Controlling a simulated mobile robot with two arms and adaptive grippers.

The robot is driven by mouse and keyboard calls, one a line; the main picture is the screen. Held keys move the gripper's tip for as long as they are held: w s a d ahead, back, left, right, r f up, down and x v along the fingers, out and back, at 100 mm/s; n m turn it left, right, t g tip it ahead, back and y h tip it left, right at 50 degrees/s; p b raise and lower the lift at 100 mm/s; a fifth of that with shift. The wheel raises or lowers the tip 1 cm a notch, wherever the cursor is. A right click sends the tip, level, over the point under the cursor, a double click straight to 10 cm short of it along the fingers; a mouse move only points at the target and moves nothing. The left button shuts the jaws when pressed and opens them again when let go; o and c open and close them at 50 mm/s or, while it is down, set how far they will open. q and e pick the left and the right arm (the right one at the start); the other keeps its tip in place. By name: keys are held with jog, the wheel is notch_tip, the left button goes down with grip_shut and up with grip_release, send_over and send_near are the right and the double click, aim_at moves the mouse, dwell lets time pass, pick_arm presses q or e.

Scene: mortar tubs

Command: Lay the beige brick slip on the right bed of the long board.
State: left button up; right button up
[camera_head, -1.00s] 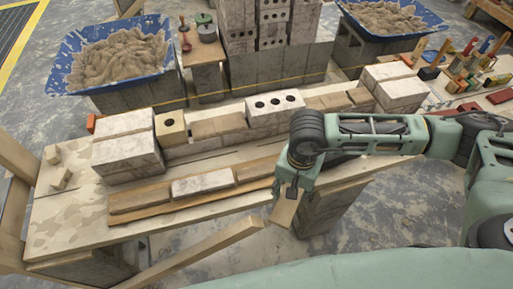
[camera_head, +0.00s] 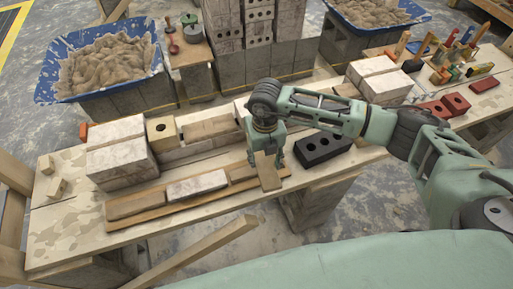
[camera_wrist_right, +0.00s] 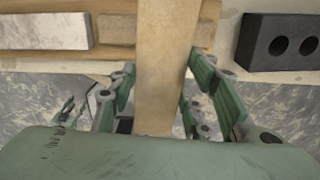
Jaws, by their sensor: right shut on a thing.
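The beige brick slip (camera_head: 268,172) is held in my right gripper (camera_head: 268,150), tilted, over the right end of the long board (camera_head: 200,203). In the right wrist view the slip (camera_wrist_right: 165,60) runs lengthwise between the fingers (camera_wrist_right: 160,100) and crosses the board. The board has a white slip (camera_head: 197,186) in its middle, a brown left bed (camera_head: 137,203) and a brown right bed (camera_head: 243,172). The held slip and gripper hide part of the right end. I cannot tell whether the slip touches the board. My left gripper is not in view.
A black brick with holes (camera_head: 322,147) lies just right of the gripper. A row of blocks (camera_head: 120,150) stands behind the board. Red bricks (camera_head: 445,106) and tools are at the far right. The bench front edge runs close below the board.

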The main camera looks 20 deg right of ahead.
aim_at(257, 162)
jog(key=m, duration=0.2)
jog(key=w+m, duration=0.1)
jog(key=m, duration=0.4)
jog(key=shift+w+a+m+p, duration=0.3)
jog(key=shift+w+a+p, duration=0.05)
jog(key=shift+w, duration=0.05)
jog(key=m, duration=0.4)
jog(key=shift+w+a+f, duration=0.1)
jog(key=shift+w, duration=0.3)
jog(key=m, duration=0.5)
jog(key=shift+w+a+f+p, duration=0.15)
jog(key=shift+w+f+p, duration=0.05)
jog(key=shift+w+p, duration=0.2)
jog(key=shift+f+m, duration=0.2)
jog(key=shift+m, duration=0.1)
notch_tip(257, 162, down, 6)
jog(key=b, duration=0.5)
jog(key=shift+r, duration=0.1)
jog(key=shift+f+b, duration=0.35)
jog(key=shift+b, duration=0.1)
jog(key=o, duration=1.6)
jog(key=shift+s+f, duration=0.1)
